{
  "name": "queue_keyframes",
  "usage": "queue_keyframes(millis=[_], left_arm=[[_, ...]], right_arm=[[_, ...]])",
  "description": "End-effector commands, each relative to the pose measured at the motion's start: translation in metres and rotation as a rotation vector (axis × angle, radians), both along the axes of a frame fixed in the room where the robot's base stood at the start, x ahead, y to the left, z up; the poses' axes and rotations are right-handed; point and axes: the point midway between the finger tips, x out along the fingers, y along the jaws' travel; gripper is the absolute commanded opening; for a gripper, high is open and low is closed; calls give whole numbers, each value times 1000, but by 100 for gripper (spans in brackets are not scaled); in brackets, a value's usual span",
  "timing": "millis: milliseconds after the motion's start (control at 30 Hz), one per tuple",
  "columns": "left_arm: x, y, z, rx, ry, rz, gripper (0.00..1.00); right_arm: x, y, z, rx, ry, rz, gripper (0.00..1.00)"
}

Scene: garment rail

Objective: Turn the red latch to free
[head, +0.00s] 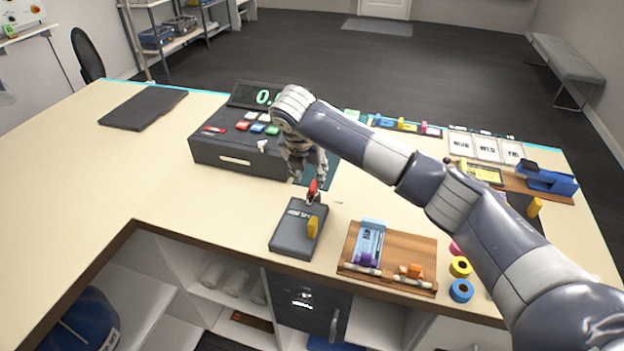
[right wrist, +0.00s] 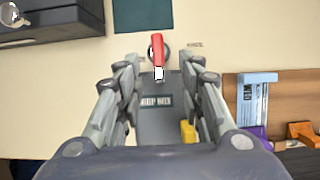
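The red latch (head: 313,188) is a small lever at the far end of a dark grey labelled box (head: 289,238) on the counter. In the right wrist view the latch (right wrist: 157,52) points along the picture's length, its pale lower end toward me, on a round dark mount. My right gripper (head: 309,178) comes down over the latch and partly hides it. In the right wrist view its fingers (right wrist: 160,78) are spread on both sides, with a gap to the latch. Small marks beside the mount are too blurred to read. My left gripper is not in view.
A yellow piece (head: 313,228) stands on the box's right side. A cash register (head: 240,150) stands behind left. A wooden tray (head: 410,245) with a blue-white item lies to the right, beside tape rolls (head: 460,267). The left counter is clear around a dark pad (head: 143,108).

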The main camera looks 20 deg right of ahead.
Motion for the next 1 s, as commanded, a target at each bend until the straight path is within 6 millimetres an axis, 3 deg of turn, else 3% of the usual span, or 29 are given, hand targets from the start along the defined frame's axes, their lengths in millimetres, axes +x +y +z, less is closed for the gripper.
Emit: queue_keyframes(millis=[100, 200, 533, 800, 933, 1000], left_arm=[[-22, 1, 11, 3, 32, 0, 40], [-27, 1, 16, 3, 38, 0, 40], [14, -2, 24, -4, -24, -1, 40], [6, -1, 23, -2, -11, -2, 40], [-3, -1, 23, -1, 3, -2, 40], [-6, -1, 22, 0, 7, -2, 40]], right_arm=[[7, -5, -21, 0, 6, -2, 35], [13, -9, -38, 1, 5, 0, 35], [22, -14, -66, 2, 1, 3, 35], [23, -15, -67, 2, 0, 3, 35], [23, -15, -67, 2, 0, 3, 6], [23, -15, -67, 2, 0, 3, 0]])
